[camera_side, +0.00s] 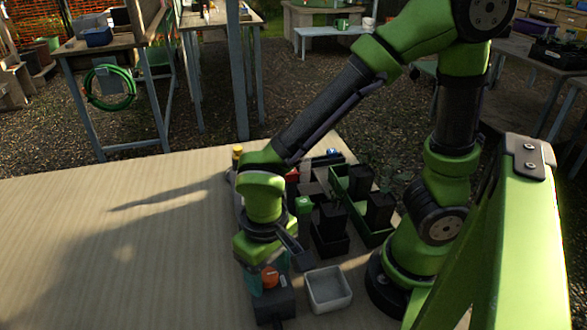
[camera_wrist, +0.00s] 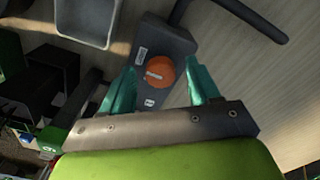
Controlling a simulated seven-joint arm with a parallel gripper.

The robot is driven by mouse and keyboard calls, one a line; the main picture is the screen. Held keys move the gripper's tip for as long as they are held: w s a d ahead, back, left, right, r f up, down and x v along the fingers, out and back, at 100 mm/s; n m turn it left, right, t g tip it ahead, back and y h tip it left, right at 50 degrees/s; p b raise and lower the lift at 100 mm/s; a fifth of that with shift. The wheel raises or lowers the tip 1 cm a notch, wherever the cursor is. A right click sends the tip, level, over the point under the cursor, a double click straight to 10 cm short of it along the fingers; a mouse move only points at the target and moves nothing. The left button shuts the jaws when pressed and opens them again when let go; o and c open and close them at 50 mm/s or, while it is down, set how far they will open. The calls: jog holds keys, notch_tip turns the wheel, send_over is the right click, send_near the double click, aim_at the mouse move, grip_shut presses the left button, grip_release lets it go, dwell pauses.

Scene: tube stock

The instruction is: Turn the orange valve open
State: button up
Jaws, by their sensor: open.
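The orange valve (camera_wrist: 160,73) is a round knob with a pale label, set on a dark grey block (camera_wrist: 166,38). In the side view the valve (camera_side: 270,278) shows small below my gripper, on the front of its block (camera_side: 273,306). My gripper (camera_wrist: 161,82) is open, with one teal finger on each side of the knob. The fingers appear apart from the knob in the wrist view; their height against it is hard to tell. In the side view my gripper (camera_side: 268,272) points down at the block and partly hides it.
A grey open tray (camera_side: 328,289) stands right of the valve block. Black pots (camera_side: 331,222) and a green crate (camera_side: 375,238) stand behind it, near my base. A dark curved bar (camera_wrist: 245,14) shows by the block in the wrist view. The wooden table (camera_side: 110,250) is clear at left.

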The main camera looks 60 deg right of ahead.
jog(key=shift+f, duration=0.15)
jog(key=c, duration=1)
jog(key=shift+c, duration=0.2)
jog(key=shift+n, duration=0.3)
jog(key=n, duration=0.3)
jog(key=shift+n, duration=0.3)
jog(key=n, duration=0.4)
jog(key=shift+d+n, duration=0.1)
jog(key=shift+n, duration=0.2)
jog(key=n, duration=0.4)
jog(key=shift+w, duration=0.1)
jog(key=shift+n, duration=2.5)
